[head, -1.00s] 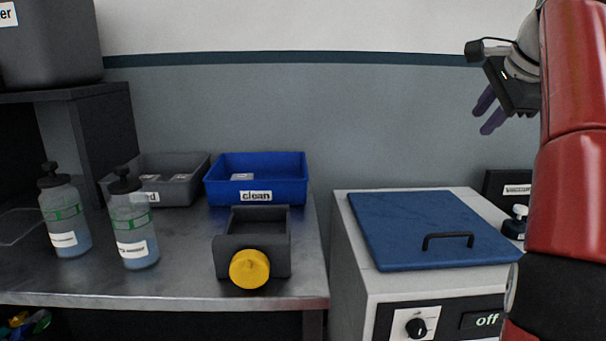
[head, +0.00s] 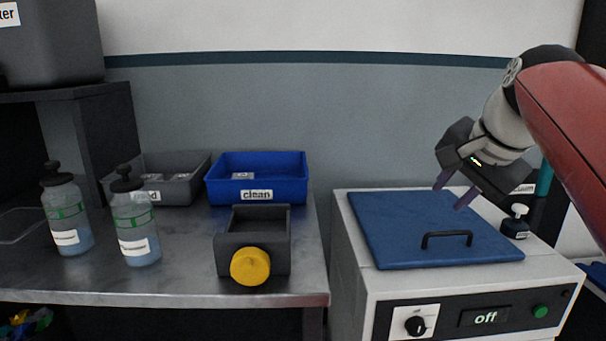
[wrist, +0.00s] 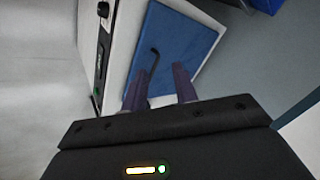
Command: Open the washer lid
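The washer (head: 350,285) is a white box with a blue lid (head: 395,220) lying flat and closed on top. A black bar handle (head: 447,236) sits near the lid's front edge. My gripper (head: 452,197) is above the right part of the lid, behind and above the handle, with its two purple fingers apart and nothing between them. In the wrist view the lid (wrist: 188,38) and handle (wrist: 153,63) show beyond the open fingers (wrist: 160,88); the left finger overlaps the near end of the handle in the picture. I cannot tell exactly how high the fingers are.
A metal table (head: 180,280) with bins and bottles is at left.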

